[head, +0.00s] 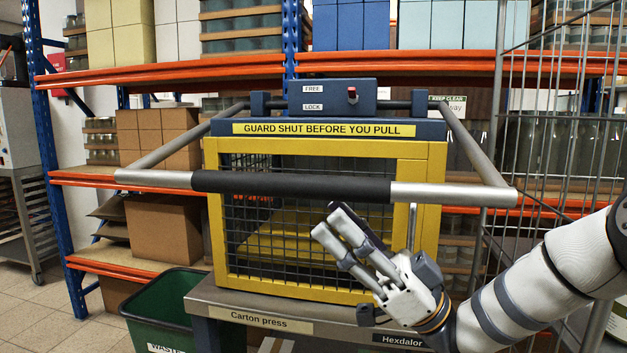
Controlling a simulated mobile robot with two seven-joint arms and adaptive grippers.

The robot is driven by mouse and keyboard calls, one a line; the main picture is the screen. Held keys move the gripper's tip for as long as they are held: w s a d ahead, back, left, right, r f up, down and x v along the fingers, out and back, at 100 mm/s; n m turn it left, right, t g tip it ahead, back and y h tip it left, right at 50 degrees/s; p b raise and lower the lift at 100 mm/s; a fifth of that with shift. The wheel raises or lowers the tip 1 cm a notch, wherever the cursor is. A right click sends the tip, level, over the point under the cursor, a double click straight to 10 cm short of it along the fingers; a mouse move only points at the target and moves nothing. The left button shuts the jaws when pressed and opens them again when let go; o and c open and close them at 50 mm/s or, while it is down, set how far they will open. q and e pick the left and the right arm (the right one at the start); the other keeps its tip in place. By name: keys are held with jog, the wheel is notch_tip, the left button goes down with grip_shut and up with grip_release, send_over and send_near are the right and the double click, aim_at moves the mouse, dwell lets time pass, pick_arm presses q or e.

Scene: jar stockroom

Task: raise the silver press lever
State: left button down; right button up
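The silver press lever (455,195) is a wide U-shaped bar with a black grip (290,186) in its middle. Its two arms slope down and forward from a shaft on top of the yellow carton press (427,165), so the bar crosses in front of the mesh guard. My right gripper (329,222) is below the grip, in front of the mesh, and appears apart from the lever. Its fingers point up and left; their gap is unclear at this angle. Nothing shows held in it. My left gripper is not in view.
A FREE/LOCK plate (333,97) with a red knob (352,93) sits on the press top. A vertical silver handle (412,228) is at the guard's right. A green bin (170,305) stands at lower left. A wire rack (550,130) stands close on the right.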

aim_at(316, 196)
jog(key=shift+t, duration=0.3)
jog(key=p+x, duration=0.1)
jog(key=x, duration=0.6)
jog(key=shift+w+f, duration=0.1)
jog(key=shift+c, duration=0.6)
grip_shut()
